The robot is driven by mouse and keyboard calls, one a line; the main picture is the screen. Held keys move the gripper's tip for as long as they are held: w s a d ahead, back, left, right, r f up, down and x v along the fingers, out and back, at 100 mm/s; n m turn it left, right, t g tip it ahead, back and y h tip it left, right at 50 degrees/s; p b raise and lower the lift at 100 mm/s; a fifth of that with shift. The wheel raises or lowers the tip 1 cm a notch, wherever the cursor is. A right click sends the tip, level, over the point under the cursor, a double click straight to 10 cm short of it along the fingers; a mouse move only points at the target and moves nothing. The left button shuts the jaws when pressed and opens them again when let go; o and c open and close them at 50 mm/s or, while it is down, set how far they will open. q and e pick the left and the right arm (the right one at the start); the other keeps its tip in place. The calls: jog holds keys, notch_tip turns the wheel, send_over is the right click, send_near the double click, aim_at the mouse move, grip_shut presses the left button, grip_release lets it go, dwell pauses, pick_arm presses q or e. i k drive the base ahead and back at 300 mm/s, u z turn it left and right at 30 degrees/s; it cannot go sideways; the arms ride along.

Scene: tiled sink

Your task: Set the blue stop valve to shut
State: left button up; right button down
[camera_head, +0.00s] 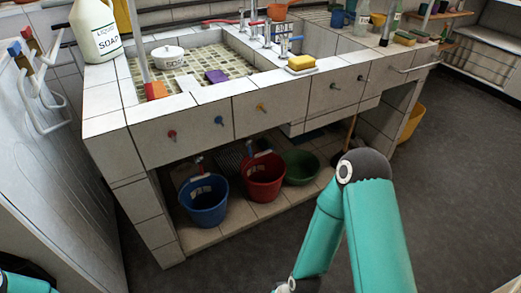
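A blue handle (14,49) sits on white pipework on the left wall. A red handle (27,33) is beside it. A small blue knob (219,120) is on the tiled front of the sink, between a red knob (171,134) and a yellow knob (261,107). I cannot tell which blue piece is the stop valve, or whether it is open or shut. My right arm rises at the lower right, but its gripper is not visible. Only a bit of my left arm shows at the bottom left corner, and its gripper is not visible.
A blue bucket (204,205), a red bucket (264,180) and a green basin (299,167) stand on the shelf under the sink. A soap jug (95,32) and a yellow sponge (301,62) are on top. The grey floor (440,180) is clear at right.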

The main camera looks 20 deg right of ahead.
aim_at(249, 142)
jog(key=z, duration=0.1)
jog(key=i, duration=1.1)
jog(key=u, duration=0.2)
